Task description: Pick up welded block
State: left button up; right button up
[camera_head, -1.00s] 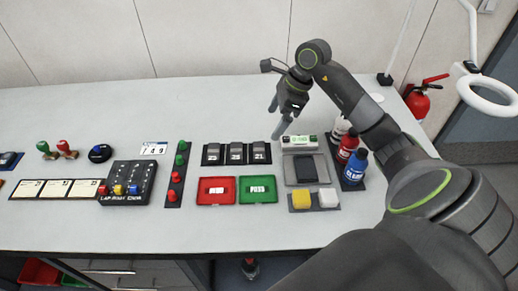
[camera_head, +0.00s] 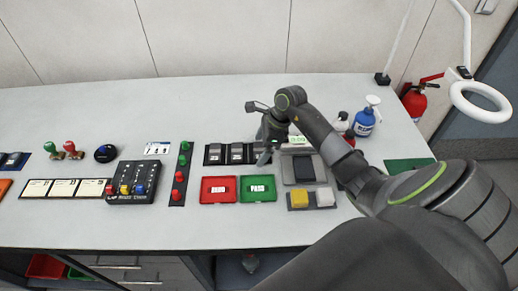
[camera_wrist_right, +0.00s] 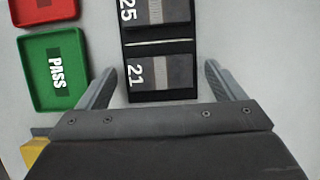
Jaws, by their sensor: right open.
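The welded blocks are grey pieces with a pale seam, lying in black numbered holders. In the right wrist view, the block marked 21 (camera_wrist_right: 153,74) lies between my fingers, and the block marked 25 (camera_wrist_right: 160,12) is just beyond. In the head view, two holders (camera_head: 225,153) show left of my right gripper (camera_head: 266,157), and the 21 holder is mostly hidden behind it. My right gripper also shows in the wrist view (camera_wrist_right: 159,70), open and empty, one finger on each side of block 21. Whether the fingers touch it, I cannot tell. My left gripper is out of view.
Red (camera_head: 219,190) and green PASS (camera_head: 257,189) trays lie in front of the holders. A grey device (camera_head: 303,168) with yellow (camera_head: 299,198) and white blocks stands to the right. Bottles, including a blue pump bottle (camera_head: 365,121), stand behind my forearm.

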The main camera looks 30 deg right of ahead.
jog(key=c, duration=1.3)
jog(key=shift+r, duration=0.1)
